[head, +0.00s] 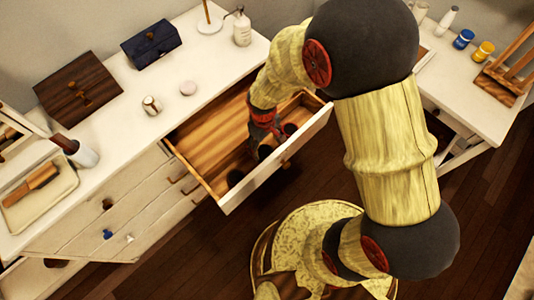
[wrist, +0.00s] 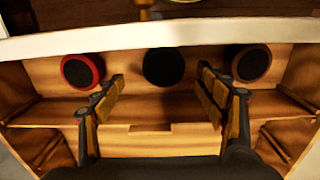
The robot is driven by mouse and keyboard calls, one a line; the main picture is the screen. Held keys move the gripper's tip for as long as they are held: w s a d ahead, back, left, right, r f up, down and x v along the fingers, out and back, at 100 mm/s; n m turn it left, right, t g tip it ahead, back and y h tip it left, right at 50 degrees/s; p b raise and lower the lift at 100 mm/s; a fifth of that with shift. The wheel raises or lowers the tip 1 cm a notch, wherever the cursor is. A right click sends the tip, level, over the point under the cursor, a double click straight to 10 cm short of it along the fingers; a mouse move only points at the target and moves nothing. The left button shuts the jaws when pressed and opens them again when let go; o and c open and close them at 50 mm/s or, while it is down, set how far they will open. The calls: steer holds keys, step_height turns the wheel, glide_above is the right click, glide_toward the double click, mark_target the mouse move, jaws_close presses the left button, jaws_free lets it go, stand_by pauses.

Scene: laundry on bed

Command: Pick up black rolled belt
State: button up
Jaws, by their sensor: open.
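The black rolled belt (wrist: 163,66) lies in the open drawer (head: 205,130), the middle one of three round rolls along its front panel. It also shows in the head view (head: 264,152). My gripper (wrist: 161,84) is open and empty above the drawer, with one finger on each side of the black roll as seen in the wrist view. In the head view my gripper (head: 262,130) reaches down into the drawer area, close to the rolls. I cannot tell its exact height above the black roll.
A red-edged roll (wrist: 82,71) and a brown-edged roll (wrist: 250,64) flank the black one, with gaps between. The drawer's front panel (head: 275,163) stands close beside the rolls. Wooden dividers (wrist: 295,105) show in the drawer. The white dresser top (head: 200,75) holds boxes and bottles.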

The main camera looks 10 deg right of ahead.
mark_target(264, 153)
steer(key=f, duration=0.1)
steer(key=f+b, duration=0.1)
steer(key=f, duration=0.1)
steer(key=f+b, duration=0.1)
steer(key=f, duration=0.1)
steer(key=shift+s+a+f, duration=0.15)
steer(key=shift+s+f, duration=0.05)
steer(key=shift+s, duration=0.05)
steer(key=c, duration=0.3)
steer(key=c, duration=1)
